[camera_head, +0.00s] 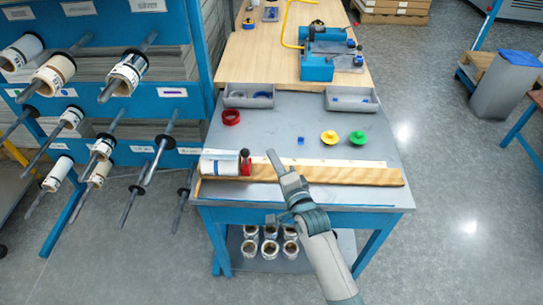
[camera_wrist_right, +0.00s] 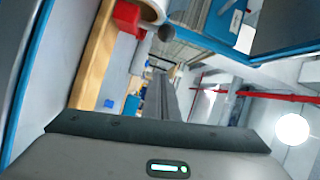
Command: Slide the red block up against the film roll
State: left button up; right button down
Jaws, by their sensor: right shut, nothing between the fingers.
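The white film roll (camera_head: 219,167) lies at the left end of the wooden bar (camera_head: 335,175) near the table's front edge. The red block (camera_head: 246,167) stands just right of the roll's end; I cannot tell whether they touch. In the right wrist view the red block (camera_wrist_right: 127,17) shows at the top, beside the roll (camera_wrist_right: 153,10). My right gripper (camera_head: 272,157) is shut and empty, a little right of the block and apart from it. Its closed fingers (camera_wrist_right: 160,97) point forward in the wrist view. My left gripper is not in view.
A red ring (camera_head: 231,117), a small blue block (camera_head: 301,141), a yellow disc (camera_head: 329,137) and a green disc (camera_head: 358,137) lie behind the bar. Two grey trays (camera_head: 248,102) stand farther back. A rack with several rolls (camera_head: 127,75) is at left. The tabletop's middle is mostly clear.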

jog(key=b+v, duration=0.1)
jog(key=v, duration=0.7)
jog(key=shift+b, duration=0.35)
